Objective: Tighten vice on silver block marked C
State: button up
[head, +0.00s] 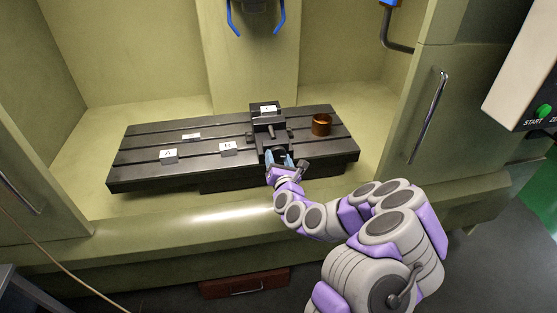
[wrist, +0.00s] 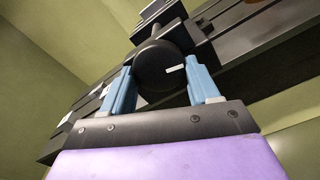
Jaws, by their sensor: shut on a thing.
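The black vice (head: 268,128) stands on the slotted machine table. A block with a white label (head: 268,108) sits at the top of the vice, between or on its jaws; its mark looks like C but is too small to read surely. My gripper (head: 281,160) is at the near end of the vice. In the wrist view its blue fingers (wrist: 160,80) stand on both sides of the round black vice knob (wrist: 153,67), shut on it. A small white mark shows on the knob's face. The knob is mostly hidden by my gripper in the head view.
Labelled blocks A (head: 168,154) and B (head: 228,148), plus another labelled piece (head: 191,137), lie on the black slotted table (head: 135,172) left of the vice. A brown cylinder (head: 321,125) stands to the right. An open cabinet door with a handle (head: 428,115) flanks the right side.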

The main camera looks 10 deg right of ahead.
jog(key=shift+f+m, duration=0.2)
jog(key=shift+m, duration=0.3)
jog(key=o, duration=0.9)
jog(key=shift+w, duration=0.15)
jog(key=shift+o, duration=0.8)
jog(key=shift+r, duration=0.1)
